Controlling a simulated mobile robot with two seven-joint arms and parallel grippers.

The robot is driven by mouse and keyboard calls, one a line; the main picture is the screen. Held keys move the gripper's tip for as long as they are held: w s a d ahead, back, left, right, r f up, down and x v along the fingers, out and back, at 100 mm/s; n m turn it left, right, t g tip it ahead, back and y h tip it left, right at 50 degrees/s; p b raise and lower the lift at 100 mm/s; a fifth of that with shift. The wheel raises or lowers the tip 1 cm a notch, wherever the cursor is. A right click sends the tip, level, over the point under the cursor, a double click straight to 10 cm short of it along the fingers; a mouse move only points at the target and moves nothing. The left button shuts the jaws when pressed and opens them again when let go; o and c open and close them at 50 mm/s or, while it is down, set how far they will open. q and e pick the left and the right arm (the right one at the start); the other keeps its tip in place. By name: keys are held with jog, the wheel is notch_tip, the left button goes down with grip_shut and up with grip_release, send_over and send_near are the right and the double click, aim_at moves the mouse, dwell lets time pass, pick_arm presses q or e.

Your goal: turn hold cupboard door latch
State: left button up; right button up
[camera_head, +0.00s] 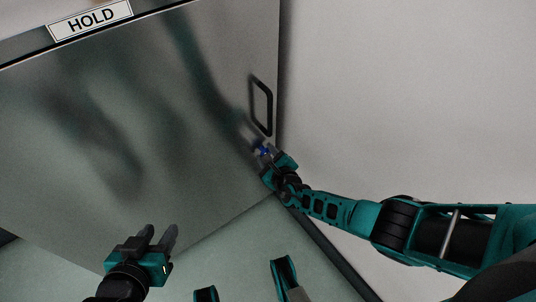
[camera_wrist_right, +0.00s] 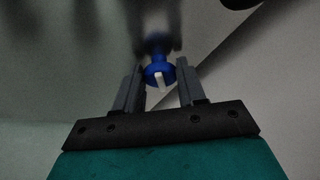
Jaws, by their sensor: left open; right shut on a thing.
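The hold cupboard door (camera_head: 150,110) is a large grey metal panel under a white "HOLD" sign (camera_head: 91,19). Its blue latch knob (camera_head: 264,150) sits near the door's right edge, below the black handle. In the right wrist view the latch (camera_wrist_right: 159,76) is a round blue knob with a white mark, tilted slightly from vertical. My right gripper (camera_head: 266,152) is at the latch, and its fingers (camera_wrist_right: 158,88) are shut on the knob from both sides. My left gripper (camera_head: 160,236) is open and empty in front of the door's lower left part.
A black loop handle (camera_head: 262,106) stands out from the door just above the latch. A plain pale wall (camera_head: 420,90) lies to the right of the door. The greenish floor (camera_head: 235,255) in front of the door looks clear.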

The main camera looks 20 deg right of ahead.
pick_arm(q)
jog(key=shift+d+r, duration=0.1)
jog(key=shift+r, duration=0.05)
pick_arm(e)
jog(key=shift+w+a+r, duration=0.1)
jog(key=o, duration=1)
pick_arm(q)
jog(key=shift+w, duration=0.1)
jog(key=shift+s+a+r+p, duration=0.1)
jog(key=shift+a+r+p, duration=0.15)
jog(key=shift+r+p, duration=0.75)
jog(key=shift+s+a+r+p, duration=0.2)
jog(key=shift+r+p, duration=0.35)
jog(key=shift+p, duration=0.9)
jog(key=shift+s+a+r+p, duration=0.1)
jog(key=shift+a+r+p, duration=0.2)
jog(key=shift+r+p, duration=0.7)
pick_arm(e)
jog(key=shift+v, duration=6.5)
pick_arm(q)
jog(key=shift+f, duration=0.25)
